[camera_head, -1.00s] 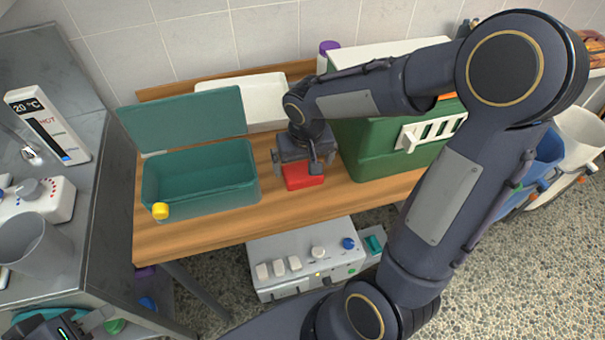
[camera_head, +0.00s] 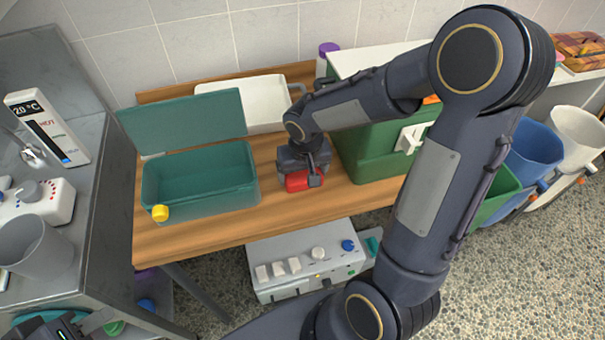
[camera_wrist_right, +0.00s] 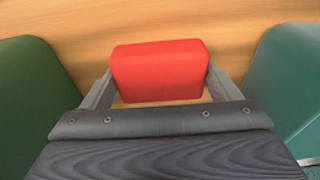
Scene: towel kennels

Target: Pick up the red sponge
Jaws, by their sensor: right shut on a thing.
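The red sponge (camera_head: 299,181) is at the wooden bench, between the teal open box and the green crate. My right gripper (camera_head: 304,178) is shut on it from above. In the right wrist view the red sponge (camera_wrist_right: 160,72) sits between the two fingers of my right gripper (camera_wrist_right: 160,80), with wood behind it. I cannot tell whether the sponge is clear of the bench. Part of my left gripper (camera_head: 62,328) shows at the bottom left corner, far from the sponge; its fingers are not clear enough to tell their state.
The teal box (camera_head: 200,205) with its lid up and a yellow latch stands left of the sponge. The green crate (camera_head: 365,150) stands close on the right. A white tray (camera_head: 262,100) lies behind. A grey control unit (camera_head: 305,265) is below the bench's front edge.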

